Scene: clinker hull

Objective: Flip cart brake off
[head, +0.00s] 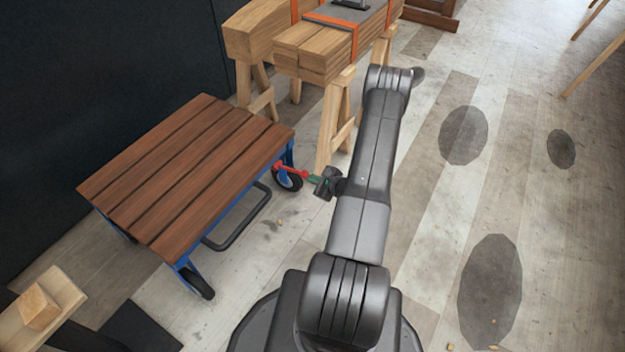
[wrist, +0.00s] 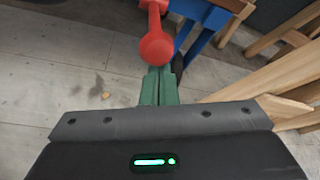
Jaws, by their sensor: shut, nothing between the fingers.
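The cart (head: 185,170) has a brown slatted wooden top, a blue frame and dark wheels, and stands left of my arm. Its red brake lever (head: 290,171) sticks out by the wheel (head: 287,180) at the far right corner. In the wrist view the lever's round red knob (wrist: 156,49) lies just beyond my fingertips, with the red arm running up to the blue frame (wrist: 205,20). My gripper (head: 314,180) has green fingers, which also show in the wrist view (wrist: 160,75). They are shut and empty, their tips at the knob; I cannot tell whether they touch it.
Sawhorses (head: 335,115) carrying strapped timber beams (head: 320,45) stand just behind the cart's brake corner, close to my gripper. A black bar loop (head: 240,225) hangs at the cart's near side. The plank floor (head: 430,200) to the right is open.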

